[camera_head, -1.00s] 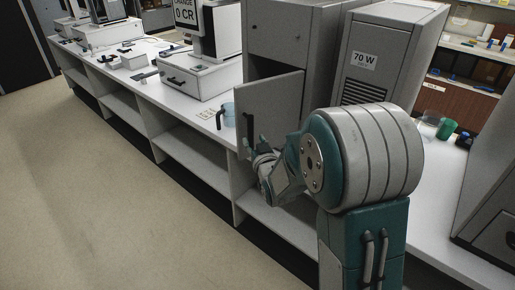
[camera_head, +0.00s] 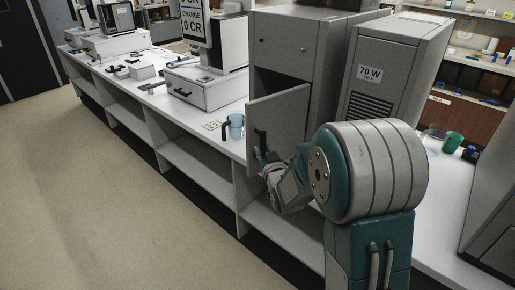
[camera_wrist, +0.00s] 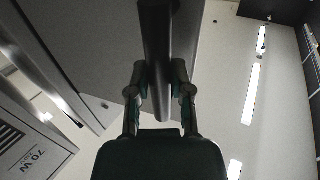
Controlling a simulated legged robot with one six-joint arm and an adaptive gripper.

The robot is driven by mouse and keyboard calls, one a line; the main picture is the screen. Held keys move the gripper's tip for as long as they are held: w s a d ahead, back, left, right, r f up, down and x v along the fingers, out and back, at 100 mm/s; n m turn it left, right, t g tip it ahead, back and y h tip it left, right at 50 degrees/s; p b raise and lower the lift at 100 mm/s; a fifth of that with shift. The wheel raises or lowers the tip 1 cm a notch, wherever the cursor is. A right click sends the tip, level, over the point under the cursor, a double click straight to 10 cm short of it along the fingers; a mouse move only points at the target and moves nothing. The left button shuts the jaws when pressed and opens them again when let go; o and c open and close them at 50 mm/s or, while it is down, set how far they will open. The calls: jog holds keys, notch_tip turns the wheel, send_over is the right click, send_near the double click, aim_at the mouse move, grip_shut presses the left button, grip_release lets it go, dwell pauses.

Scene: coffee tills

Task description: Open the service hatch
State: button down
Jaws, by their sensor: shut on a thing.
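The service hatch (camera_head: 278,122) is a grey door on the front of a tall grey cabinet (camera_head: 297,48). It stands ajar, swung out toward the left front, with a dark gap above it. Its dark upright handle (camera_head: 259,138) is near the door's left edge. My gripper (camera_head: 262,158) is at the lower part of this handle. In the wrist view the two fingers of my gripper (camera_wrist: 160,92) close on either side of the dark handle bar (camera_wrist: 157,45). The inside of the cabinet is mostly hidden behind the door.
A blue mug (camera_head: 236,127) stands on the white counter (camera_head: 205,104) left of the hatch. A till drawer box (camera_head: 205,88) is beyond it. A grey unit marked 70 W (camera_head: 395,75) stands right of the cabinet. The floor (camera_head: 110,200) in front is clear.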

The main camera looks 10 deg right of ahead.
jog(key=shift+s+d, duration=0.85)
jog(key=shift+s, duration=0.2)
jog(key=shift+s+d, duration=0.1)
jog(key=shift+s+d, duration=0.35)
jog(key=shift+s, duration=0.05)
jog(key=shift+c, duration=2.2)
grip_release()
jog(key=s+a+r+g, duration=0.1)
jog(key=s+g, duration=0.3)
jog(key=s, duration=0.6)
jog(key=s+a+r+g, duration=0.1)
jog(key=s+g, duration=0.3)
jog(key=s, duration=0.7)
jog(key=s+a+r+g+h, duration=0.1)
jog(key=s+r+g, duration=0.2)
jog(key=s, duration=0.8)
jog(key=shift+s+r+m+g, duration=0.2)
jog(key=shift+r+m+g, duration=0.2)
jog(key=shift+g, duration=0.3)
